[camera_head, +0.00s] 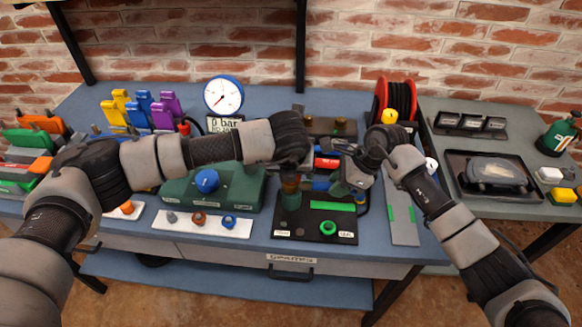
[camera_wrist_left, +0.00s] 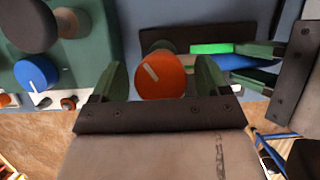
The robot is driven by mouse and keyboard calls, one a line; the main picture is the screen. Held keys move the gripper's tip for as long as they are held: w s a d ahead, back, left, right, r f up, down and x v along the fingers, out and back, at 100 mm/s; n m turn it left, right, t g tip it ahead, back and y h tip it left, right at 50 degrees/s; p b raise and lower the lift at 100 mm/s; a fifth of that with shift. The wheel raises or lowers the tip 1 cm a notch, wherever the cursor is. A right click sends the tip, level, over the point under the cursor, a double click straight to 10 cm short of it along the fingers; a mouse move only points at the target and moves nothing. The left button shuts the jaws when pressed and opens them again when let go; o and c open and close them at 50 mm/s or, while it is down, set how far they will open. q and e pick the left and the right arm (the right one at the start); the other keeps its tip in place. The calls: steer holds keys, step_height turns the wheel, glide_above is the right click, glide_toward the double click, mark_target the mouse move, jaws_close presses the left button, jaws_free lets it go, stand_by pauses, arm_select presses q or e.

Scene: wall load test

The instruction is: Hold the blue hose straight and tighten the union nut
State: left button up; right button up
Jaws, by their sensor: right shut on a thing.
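The orange union nut (camera_wrist_left: 160,75) with a white mark sits between the fingers of my left gripper (camera_wrist_left: 160,82) in the left wrist view. Gaps show on both sides of it, so the fingers look open around it. In the head view my left gripper (camera_head: 290,185) points down at the black mat, and the nut is mostly hidden. My right gripper (camera_head: 350,180) is shut on the blue hose (camera_head: 321,186), just right of the nut. The hose also shows between the right fingers in the left wrist view (camera_wrist_left: 250,62); it looks about straight there.
A green unit with a blue knob (camera_head: 207,181) stands left of the black mat (camera_head: 290,232). A white strip (camera_head: 180,222) holds small fittings. A gauge (camera_head: 223,95) and a red hose reel (camera_head: 397,97) stand behind. A grey side table (camera_head: 440,150) is at right.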

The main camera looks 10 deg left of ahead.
arm_select(q)
steer(key=c, duration=0.8)
steer(key=shift+c, duration=0.2)
steer(key=shift+m, duration=0.4)
steer(key=m+h, duration=0.2)
steer(key=m, duration=0.2)
steer(key=shift+m, duration=0.3)
steer(key=m, duration=0.2)
steer(key=m+g+h, duration=0.1)
steer(key=m, duration=0.1)
steer(key=shift+m+g, duration=0.3)
steer(key=m+g+h, duration=0.1)
steer(key=m, duration=0.2)
steer(key=shift+m, duration=0.3)
steer(key=m+g, duration=0.1)
steer(key=m, duration=0.2)
steer(key=shift+m+g+h, duration=0.3)
steer(key=m+g, duration=0.1)
steer(key=m, duration=0.2)
steer(key=m+g, duration=0.1)
steer(key=m, duration=0.2)
steer(key=shift+m+y, duration=0.4)
